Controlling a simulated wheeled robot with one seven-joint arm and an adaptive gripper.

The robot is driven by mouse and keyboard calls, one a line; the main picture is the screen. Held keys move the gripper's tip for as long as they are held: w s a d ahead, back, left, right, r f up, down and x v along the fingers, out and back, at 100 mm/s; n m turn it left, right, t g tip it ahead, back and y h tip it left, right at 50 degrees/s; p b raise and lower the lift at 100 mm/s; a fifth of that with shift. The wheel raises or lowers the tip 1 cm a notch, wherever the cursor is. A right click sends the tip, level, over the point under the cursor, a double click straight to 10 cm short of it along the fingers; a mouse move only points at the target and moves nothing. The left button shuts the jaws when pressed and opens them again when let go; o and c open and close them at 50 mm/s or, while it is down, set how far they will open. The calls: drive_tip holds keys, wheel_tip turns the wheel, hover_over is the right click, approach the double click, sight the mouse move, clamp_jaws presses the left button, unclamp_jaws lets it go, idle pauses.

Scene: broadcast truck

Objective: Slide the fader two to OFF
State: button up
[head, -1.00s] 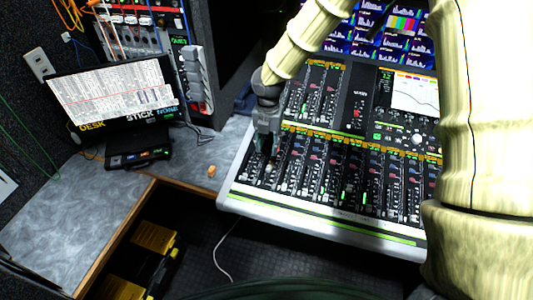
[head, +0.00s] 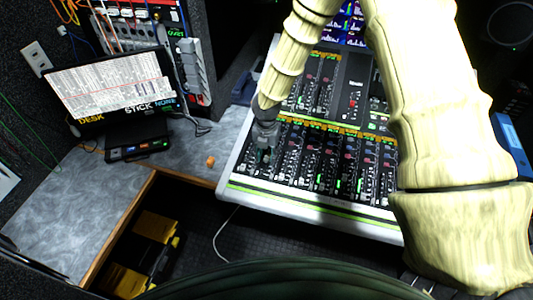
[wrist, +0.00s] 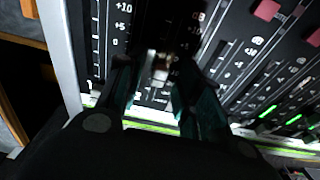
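The mixing console (head: 230,188) fills the right middle of the head view, with rows of fader strips. My gripper (head: 263,158) points down at the strips near its left edge. In the wrist view, my gripper (wrist: 157,95) is open, with one dark finger on each side of a pale fader cap (wrist: 160,70). The cap is blurred, and I cannot tell whether the fingers touch it. A scale marked +10, +5 and 0 (wrist: 123,26) stands to the left of the cap. I see no number that names this fader.
Red caps (wrist: 267,10) and green-lit strips (wrist: 268,112) lie to the right in the wrist view. A small orange object (head: 210,161) rests on the grey counter (head: 75,205), left of the console.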

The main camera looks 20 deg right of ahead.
sight(262, 175)
drive_tip(key=shift+s+f, duration=0.1)
drive_tip(key=shift+f, duration=0.05)
clamp_jaws()
drive_tip(key=shift+s+a+f+b, duration=0.15)
drive_tip(key=shift+s+a, duration=0.4)
drive_tip(key=shift+s, duration=0.25)
drive_tip(key=shift+s+a+f+b, duration=0.1)
drive_tip(key=shift+s+a+f, duration=0.1)
drive_tip(key=shift+s+a, duration=0.45)
drive_tip(key=shift+s+a+f+b, duration=0.15)
drive_tip(key=shift+s+a, duration=0.25)
drive_tip(key=shift+s, duration=0.55)
unclamp_jaws()
drive_tip(key=shift+a, duration=0.1)
drive_tip(key=shift+r, duration=0.1)
